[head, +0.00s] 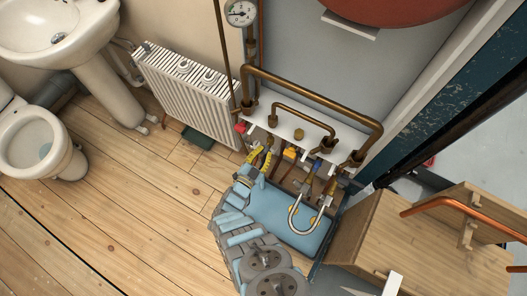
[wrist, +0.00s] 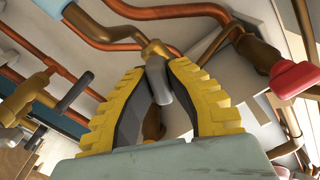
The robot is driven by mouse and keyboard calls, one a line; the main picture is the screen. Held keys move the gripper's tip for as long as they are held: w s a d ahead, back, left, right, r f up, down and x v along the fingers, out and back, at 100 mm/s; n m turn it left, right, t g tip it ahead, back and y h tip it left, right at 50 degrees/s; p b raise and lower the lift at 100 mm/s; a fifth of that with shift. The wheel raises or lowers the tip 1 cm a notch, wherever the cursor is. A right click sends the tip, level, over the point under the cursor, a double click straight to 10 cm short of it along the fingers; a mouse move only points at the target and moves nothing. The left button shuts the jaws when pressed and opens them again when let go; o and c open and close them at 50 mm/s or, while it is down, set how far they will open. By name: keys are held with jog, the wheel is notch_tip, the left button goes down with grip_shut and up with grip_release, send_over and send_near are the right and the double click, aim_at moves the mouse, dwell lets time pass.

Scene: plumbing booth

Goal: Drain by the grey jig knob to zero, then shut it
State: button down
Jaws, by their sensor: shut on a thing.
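The grey jig knob (wrist: 158,82) shows in the wrist view as a grey lever on a brass valve stem, between the two yellow ribbed fingers of my gripper (wrist: 157,75). The gripper is shut on it. In the head view my gripper (head: 262,156) is at the pipework, left of centre, and the knob cannot be made out there. A round white pressure gauge (head: 240,13) stands on the brass pipe at the top. Its dark needle shows, but the reading is too small to tell.
A red knob (wrist: 294,78) is close at right in the wrist view. Copper pipes (wrist: 105,42) and a black-handled valve (wrist: 75,92) surround the gripper. In the head view a blue tray (head: 285,222) with a curved pipe is below, a radiator (head: 190,98) left, and a wooden bench (head: 400,245) right.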

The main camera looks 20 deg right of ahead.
jog(key=n, duration=0.5)
jog(key=shift+b, duration=0.4)
jog(key=shift+n, duration=0.3)
jog(key=c, duration=1)
grip_release()
jog(key=shift+d, duration=0.15)
jog(key=v, duration=1.2)
